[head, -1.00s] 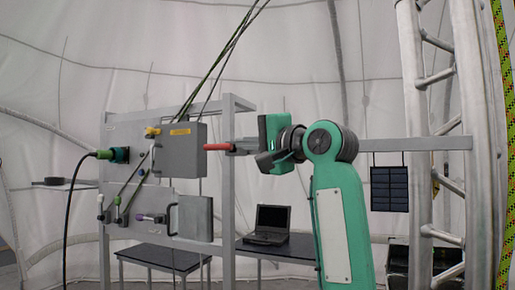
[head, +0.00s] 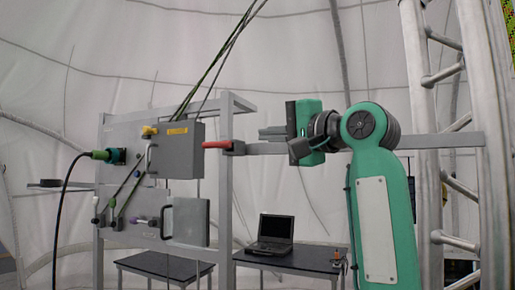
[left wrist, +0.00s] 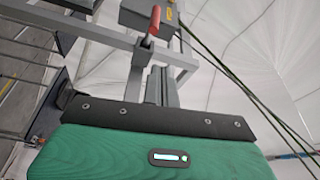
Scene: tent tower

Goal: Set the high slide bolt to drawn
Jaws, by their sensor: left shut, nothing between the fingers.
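A red handle (head: 217,144) with a grey mount sits at the frame's upright, beside the grey box; it also shows at the top of the left wrist view (left wrist: 154,20). I cannot tell for sure whether it is the high slide bolt. A yellow knob (head: 149,130) is at the box's upper left, and a purple-collared rod (head: 143,219) is on the lower panel. My left gripper (head: 262,135) is shut and empty, pointing left, to the right of the red handle and apart from it. Its fingers show in the left wrist view (left wrist: 161,72). My right gripper is not in view.
The grey box (head: 180,150) and a lower box (head: 190,222) stand out from the panel. A horizontal bar (head: 440,141) runs right behind my gripper. Dark tables (head: 165,264), a laptop (head: 270,232) and a truss tower (head: 415,70) are around. Dark cords hang above.

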